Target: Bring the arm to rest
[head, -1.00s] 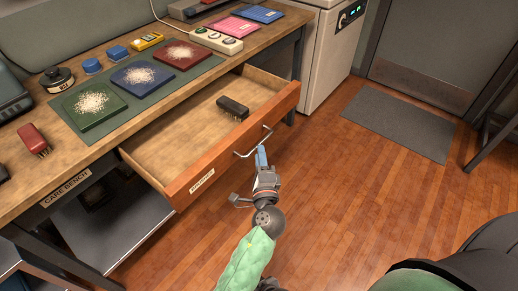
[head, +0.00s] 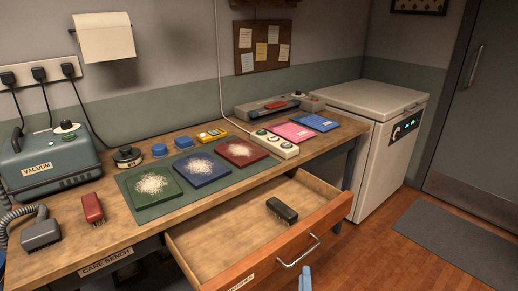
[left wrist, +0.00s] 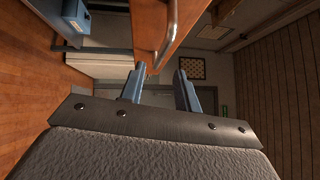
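My left gripper (left wrist: 160,88) shows in the left wrist view with its two blue-grey fingers apart and nothing held between them. In the head view only a blue fingertip (head: 304,279) shows at the bottom edge, just below the drawer handle. The metal drawer handle (head: 298,251) is on the front of the open drawer (head: 328,226); it also shows beyond the fingers in the left wrist view (left wrist: 171,30). I cannot tell whether a finger touches it. The rest of my left arm is out of the head view, and my right gripper is not in view.
The drawer stands pulled out from the bench (head: 85,240) and holds a dark brush (head: 282,210). Green, blue and red powdered pads, a red brush (head: 92,208) and a vacuum (head: 48,158) sit on the bench. A white cabinet (head: 385,150) stands right. Floor by the mat (head: 455,240) is clear.

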